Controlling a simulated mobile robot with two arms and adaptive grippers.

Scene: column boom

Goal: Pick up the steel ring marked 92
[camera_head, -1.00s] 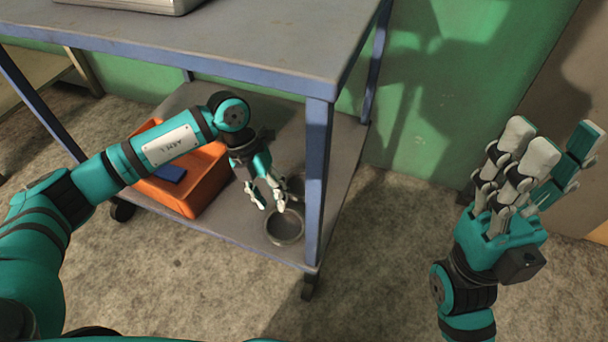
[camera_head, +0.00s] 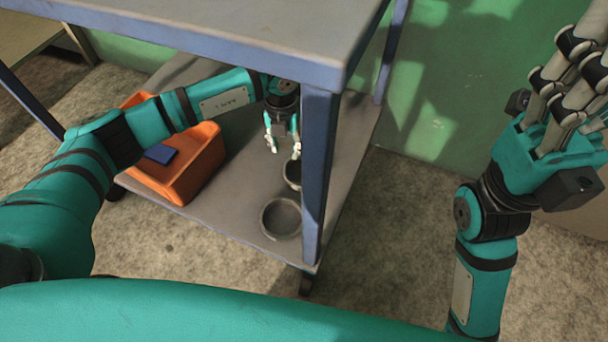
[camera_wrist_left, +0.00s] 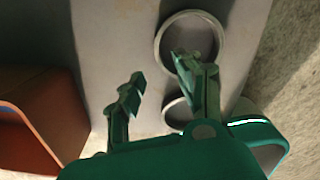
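Two dark steel rings lie on the cart's lower shelf. No number is readable on either. My left gripper (camera_head: 284,150) points down, open and empty, just behind and above the rear ring. In the left wrist view, its fingers (camera_wrist_left: 158,70) are apart, with the right finger overlapping the larger-looking ring (camera_wrist_left: 157,42); contact cannot be told. Another ring (camera_wrist_left: 166,114) is partly hidden behind that finger. My right gripper (camera_head: 572,85) is open and empty.
An orange crate (camera_head: 185,187) with a blue item (camera_head: 160,154) inside stands left on the shelf (camera_head: 235,205). The blue corner post (camera_head: 318,165) stands close right of the rings. The tabletop (camera_head: 250,28) overhangs my left arm. Floor is clear at right.

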